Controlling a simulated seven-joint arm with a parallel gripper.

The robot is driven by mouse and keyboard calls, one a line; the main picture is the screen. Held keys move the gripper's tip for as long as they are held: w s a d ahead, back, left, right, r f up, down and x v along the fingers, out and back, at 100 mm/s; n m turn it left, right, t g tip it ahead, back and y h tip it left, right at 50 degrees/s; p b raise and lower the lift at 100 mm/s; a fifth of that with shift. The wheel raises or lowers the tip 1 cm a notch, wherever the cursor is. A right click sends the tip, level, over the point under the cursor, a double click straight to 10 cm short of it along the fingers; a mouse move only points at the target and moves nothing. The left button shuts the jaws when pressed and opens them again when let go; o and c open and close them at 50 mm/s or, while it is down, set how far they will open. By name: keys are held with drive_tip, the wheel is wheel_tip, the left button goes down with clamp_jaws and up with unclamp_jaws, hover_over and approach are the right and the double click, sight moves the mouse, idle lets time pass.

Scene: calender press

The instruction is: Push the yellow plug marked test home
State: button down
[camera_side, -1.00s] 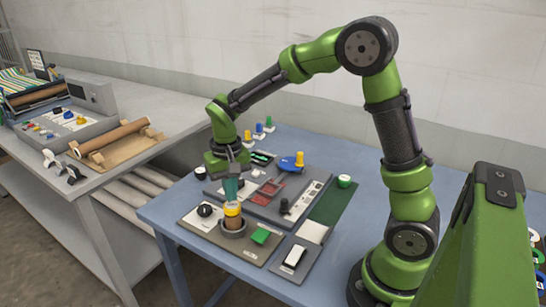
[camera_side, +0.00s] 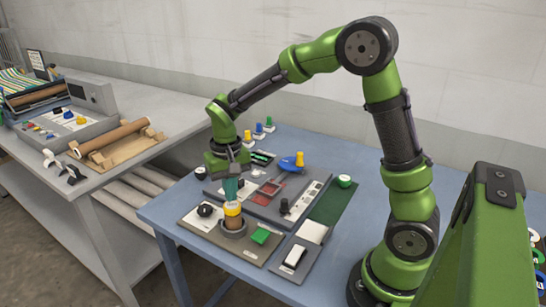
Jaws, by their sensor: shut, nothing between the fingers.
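The yellow plug (camera_side: 232,208) stands upright at the front of the panel, its brown lower body in a dark round socket (camera_side: 232,231). A pale label shows on the yellow top, but its writing is too small to read. My gripper (camera_side: 232,197) points down directly over the plug, with its fingers shut and empty. The fingertips are at the plug's top; I cannot tell whether they touch it. Part of the plug's top is hidden by the fingers.
A white rocker switch (camera_side: 294,256) sits to the right. Behind are a grey panel with a blue-and-yellow valve handle (camera_side: 290,162) and several coloured plugs.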

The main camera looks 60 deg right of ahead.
sight(233, 206)
drive_tip(key=shift+f, duration=1.05)
idle(0.7)
drive_tip(key=shift+r, duration=3.55)
drive_tip(key=shift+w+f, duration=0.1)
drive_tip(key=shift+s+a+f+n, duration=0.15)
drive_tip(key=shift+s+f+n, duration=0.2)
drive_tip(key=shift+s, duration=0.1)
drive_tip(key=s+a+r+t+y, duration=0.1)
drive_tip(key=s+r+t, duration=0.2)
drive_tip(key=s, duration=0.4)
drive_tip(key=s+a+r+n+t+y, duration=0.1)
drive_tip(key=s+r+t, duration=0.3)
drive_tip(key=s, duration=0.4)
drive_tip(key=shift+s+r, duration=0.15)
drive_tip(key=shift+r, duration=0.75)
